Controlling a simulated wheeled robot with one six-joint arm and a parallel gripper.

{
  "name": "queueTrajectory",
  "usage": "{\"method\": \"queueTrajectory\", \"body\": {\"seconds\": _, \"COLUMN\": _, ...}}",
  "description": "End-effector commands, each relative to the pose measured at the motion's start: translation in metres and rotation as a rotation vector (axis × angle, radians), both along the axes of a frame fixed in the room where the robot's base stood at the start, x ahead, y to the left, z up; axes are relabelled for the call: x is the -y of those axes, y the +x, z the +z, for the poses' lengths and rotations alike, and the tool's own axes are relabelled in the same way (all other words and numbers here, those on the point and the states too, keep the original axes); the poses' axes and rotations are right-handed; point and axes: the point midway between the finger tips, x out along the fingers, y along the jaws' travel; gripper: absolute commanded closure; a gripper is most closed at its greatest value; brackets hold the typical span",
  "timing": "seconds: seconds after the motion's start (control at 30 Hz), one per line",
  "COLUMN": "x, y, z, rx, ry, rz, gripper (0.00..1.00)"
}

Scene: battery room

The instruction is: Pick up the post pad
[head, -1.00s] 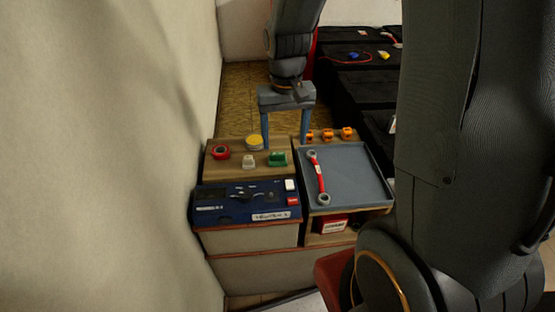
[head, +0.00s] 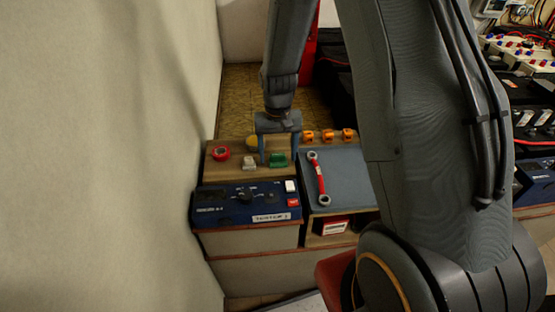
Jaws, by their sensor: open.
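The small green block on the wooden shelf, which looks like the post pad (head: 278,159), sits at the shelf's right side. The fingertips are low, about level with the block. I cannot tell whether they touch it. Nothing is held.
A whitish block (head: 249,163) sits close left of the left finger. A red ring (head: 221,153) and a partly hidden yellow round item (head: 252,142) are farther left. Orange clips (head: 328,136) stand behind the tray (head: 345,170) holding a red wrench (head: 319,180). A blue tester (head: 245,205) is in front.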

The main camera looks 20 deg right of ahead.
Motion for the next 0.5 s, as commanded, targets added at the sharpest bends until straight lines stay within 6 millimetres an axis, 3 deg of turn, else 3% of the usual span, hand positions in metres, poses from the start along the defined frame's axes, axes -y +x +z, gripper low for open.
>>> {"method": "queueTrajectory", "body": {"seconds": 0.33, "x": 0.0003, "y": -0.0002, "z": -0.0077, "rx": 0.0, "ry": 0.0, "rz": 0.0, "gripper": 0.33}}
{"method": "queueTrajectory", "body": {"seconds": 0.5, "x": 0.0004, "y": -0.0002, "z": -0.0076, "rx": 0.0, "ry": 0.0, "rz": 0.0, "gripper": 0.61}}
